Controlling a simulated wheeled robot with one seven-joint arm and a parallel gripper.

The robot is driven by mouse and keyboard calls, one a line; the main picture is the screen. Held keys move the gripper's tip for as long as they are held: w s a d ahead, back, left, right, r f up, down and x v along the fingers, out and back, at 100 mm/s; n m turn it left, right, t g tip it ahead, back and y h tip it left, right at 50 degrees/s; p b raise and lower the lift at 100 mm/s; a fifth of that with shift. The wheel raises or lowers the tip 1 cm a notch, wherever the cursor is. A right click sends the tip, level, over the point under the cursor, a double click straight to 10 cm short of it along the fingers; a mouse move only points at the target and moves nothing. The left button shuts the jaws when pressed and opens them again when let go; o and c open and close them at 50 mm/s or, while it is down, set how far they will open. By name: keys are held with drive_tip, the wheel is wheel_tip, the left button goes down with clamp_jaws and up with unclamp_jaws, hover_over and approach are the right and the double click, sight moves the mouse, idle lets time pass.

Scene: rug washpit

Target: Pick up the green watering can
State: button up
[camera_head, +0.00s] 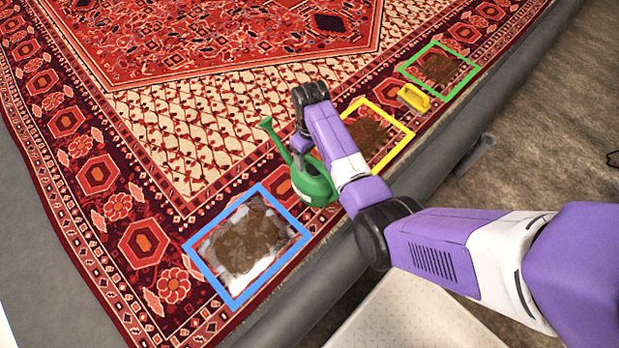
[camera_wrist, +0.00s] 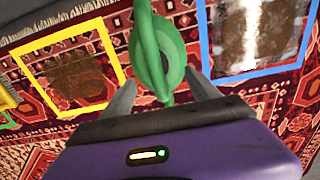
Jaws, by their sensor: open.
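The green watering can (camera_head: 313,184) stands on the red rug between the blue and yellow frames, its spout pointing up and left. My arm hides part of it in the head view. In the wrist view the can (camera_wrist: 160,50) lies straight ahead of my gripper (camera_wrist: 165,92). The two grey fingers are open, one on each side of the can's near green part. I cannot tell whether either finger touches it.
A blue frame (camera_head: 213,276) surrounds a brown, foamy wet patch. A yellow frame (camera_head: 398,150) and a green frame (camera_head: 411,76) surround brown stains. A yellow brush-like object (camera_head: 414,98) lies between these two. The patterned rug (camera_head: 150,135) ends at a grey rounded edge (camera_head: 437,166).

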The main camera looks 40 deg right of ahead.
sight(311, 167)
wheel_tip(311, 167, down, 5)
drive_tip(key=shift+d+f+b, duration=0.15)
drive_tip(key=shift+b, duration=0.6)
clamp_jaws()
drive_tip(key=shift+w, duration=0.1)
